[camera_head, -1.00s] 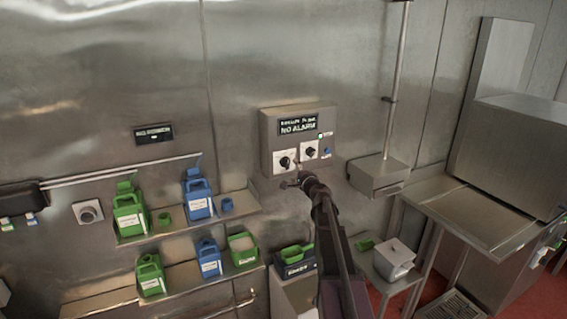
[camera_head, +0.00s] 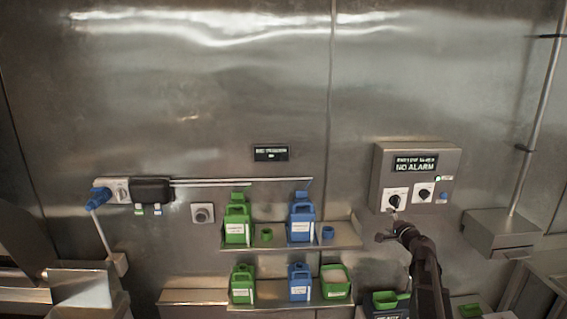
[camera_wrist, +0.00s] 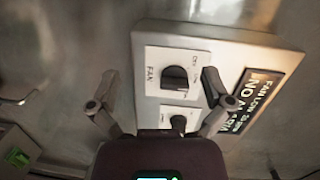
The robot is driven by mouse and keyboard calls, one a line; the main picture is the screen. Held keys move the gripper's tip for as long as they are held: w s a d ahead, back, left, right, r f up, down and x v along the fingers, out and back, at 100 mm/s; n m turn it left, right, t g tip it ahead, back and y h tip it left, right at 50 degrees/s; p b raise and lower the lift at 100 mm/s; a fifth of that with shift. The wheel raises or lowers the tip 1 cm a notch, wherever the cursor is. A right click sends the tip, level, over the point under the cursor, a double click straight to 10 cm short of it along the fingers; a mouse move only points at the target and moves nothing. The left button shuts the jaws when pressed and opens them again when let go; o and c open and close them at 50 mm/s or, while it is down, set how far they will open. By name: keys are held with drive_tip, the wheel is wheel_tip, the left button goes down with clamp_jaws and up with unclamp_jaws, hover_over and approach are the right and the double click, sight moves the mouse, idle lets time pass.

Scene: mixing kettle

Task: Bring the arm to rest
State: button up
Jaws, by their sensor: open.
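My gripper (camera_head: 390,226) is raised in front of the lower left part of the grey control box (camera_head: 381,160) on the wall. In the wrist view my gripper (camera_wrist: 158,92) has its two fingers spread wide, with nothing between them. Behind the fingers, the box's white panel carries a black knob labelled FAN (camera_wrist: 175,78) and a second black knob (camera_wrist: 178,122) nearer the palm. The box's display (camera_head: 415,164) reads NO ALARM. The fingers appear apart from the knobs, though the exact gap is hard to judge.
Two shelves left of my arm hold green jugs (camera_head: 237,222) and blue jugs (camera_head: 301,218). A grey wall box with a vertical pipe (camera_head: 500,232) is to the right. The wall above is clear.

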drive_tip(key=s+a+f+n+g+y+b, duration=0.1)
drive_tip(key=s+a+f+n+g+y, duration=0.1)
drive_tip(key=s+a+f+n+g, duration=0.6)
drive_tip(key=s+a+f+n+g+y+b, duration=0.15)
drive_tip(key=s+a+f, duration=0.45)
drive_tip(key=a, duration=0.6)
drive_tip(key=s+a+f+n+g+h+b, duration=0.1)
drive_tip(key=s+f+n+g+h, duration=0.1)
drive_tip(key=s, duration=0.7)
drive_tip(key=s+a+f+n+g+h+b, duration=0.1)
drive_tip(key=s+f+n+g+h, duration=0.2)
drive_tip(key=s, duration=0.7)
wheel_tip(320, 180, down, 3)
drive_tip(key=shift+s+g+h, duration=0.15)
drive_tip(key=shift+g+h, duration=0.6)
drive_tip(key=shift+g, duration=0.4)
